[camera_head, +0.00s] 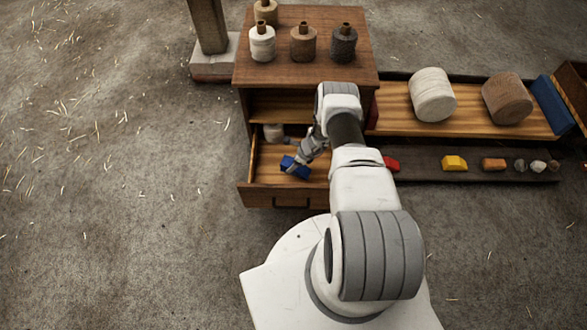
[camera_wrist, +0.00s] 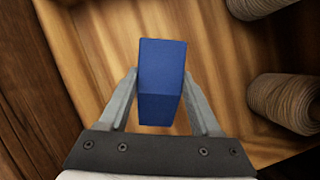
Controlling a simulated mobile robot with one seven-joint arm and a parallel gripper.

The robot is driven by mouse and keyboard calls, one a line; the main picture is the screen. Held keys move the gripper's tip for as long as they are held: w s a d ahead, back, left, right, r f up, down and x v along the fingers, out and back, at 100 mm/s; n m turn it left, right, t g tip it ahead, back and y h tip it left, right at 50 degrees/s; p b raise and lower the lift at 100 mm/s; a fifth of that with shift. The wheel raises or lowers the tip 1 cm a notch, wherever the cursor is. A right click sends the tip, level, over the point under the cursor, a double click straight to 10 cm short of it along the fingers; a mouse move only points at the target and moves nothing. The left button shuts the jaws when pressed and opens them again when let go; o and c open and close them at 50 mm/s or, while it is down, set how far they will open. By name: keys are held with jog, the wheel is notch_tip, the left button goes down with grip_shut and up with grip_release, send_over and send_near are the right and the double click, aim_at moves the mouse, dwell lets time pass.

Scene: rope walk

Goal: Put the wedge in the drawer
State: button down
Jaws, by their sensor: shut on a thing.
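The blue wedge (camera_head: 295,168) is between the fingers of my gripper (camera_head: 291,165), over the open drawer (camera_head: 262,196) of the wooden cabinet. In the wrist view, both fingers of my gripper (camera_wrist: 162,88) are shut on the sides of the wedge (camera_wrist: 162,75). The drawer's wooden floor (camera_wrist: 105,45) shows behind it. I cannot tell whether the wedge touches the floor. My arm hides the right part of the drawer.
A pale spool (camera_head: 273,132) stands at the back of the drawer; the wrist view shows two spools (camera_wrist: 290,103) at right. Several spools stand on the cabinet top (camera_head: 290,75). Red (camera_head: 390,163) and yellow (camera_head: 454,163) blocks lie on the low dark shelf at right.

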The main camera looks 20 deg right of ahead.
jog(key=shift+f+b, duration=1.05)
jog(key=shift+f, duration=0.9)
jog(key=shift+f, duration=0.15)
jog(key=shift+c, duration=0.4)
grip_release()
